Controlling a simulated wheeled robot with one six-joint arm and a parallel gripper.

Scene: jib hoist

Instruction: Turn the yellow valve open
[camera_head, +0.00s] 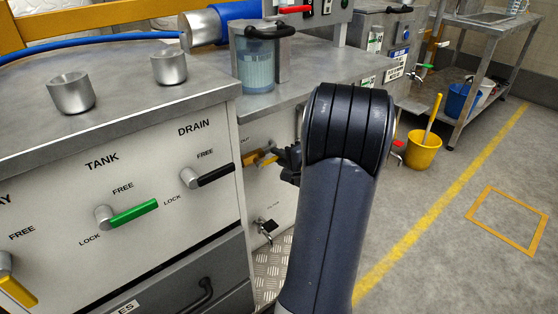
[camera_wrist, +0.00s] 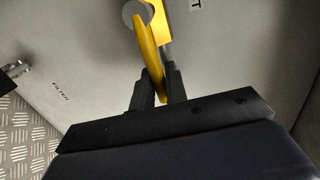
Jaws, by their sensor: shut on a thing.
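The yellow valve (camera_head: 252,159) is on the pale panel below the counter, partly hidden by my gripper (camera_head: 282,158) in the head view. In the wrist view, its long yellow handle (camera_wrist: 148,42) runs down from a round grey hub beside a yellow body. My gripper (camera_wrist: 158,80) is shut on the lower end of this handle, with one dark finger on each side. The fingertips are small and dark in the head view, and my arm hides the area to their right.
A metal tap (camera_head: 266,228) sticks out below the valve, by a "FILTER" label in the wrist view. Green (camera_head: 133,213) and black (camera_head: 215,174) lever handles are on the cabinet to the left. A yellow bucket (camera_head: 424,148) stands on the open floor at right.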

